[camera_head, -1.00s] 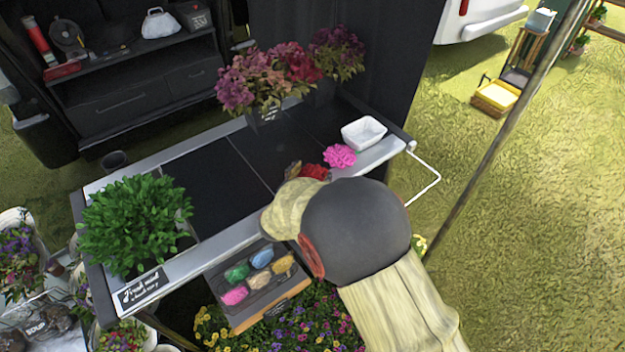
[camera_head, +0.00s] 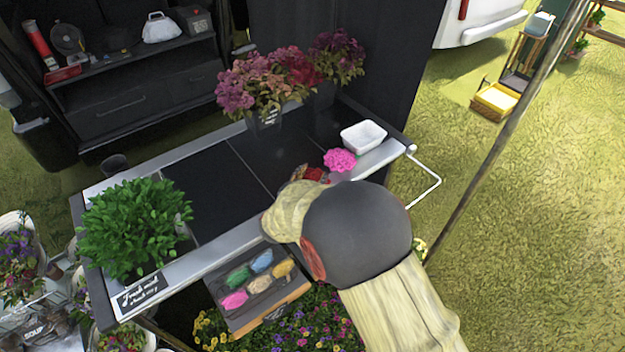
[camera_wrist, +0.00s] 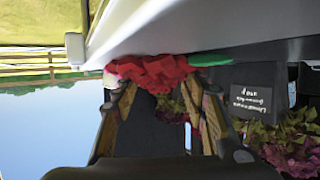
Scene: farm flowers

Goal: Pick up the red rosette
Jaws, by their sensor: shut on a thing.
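The red rosette (camera_head: 316,174) is over the right part of the dark table top, just left of the pink rosette (camera_head: 340,160), and my arm partly hides it. In the wrist view the red rosette (camera_wrist: 152,72) sits at the tips of my gripper (camera_wrist: 160,95), with one finger on either side. My gripper is shut on it, and the fingers stay apart by its width. Most of my gripper is hidden behind my wrist in the head view. I cannot tell whether the rosette touches the table.
A white bowl (camera_head: 363,135) stands behind the pink rosette. Potted flowers (camera_head: 265,85) stand at the back, and a leafy green plant (camera_head: 135,225) at the left. A tray of coloured pieces (camera_head: 258,285) is at the front. The middle of the table is clear.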

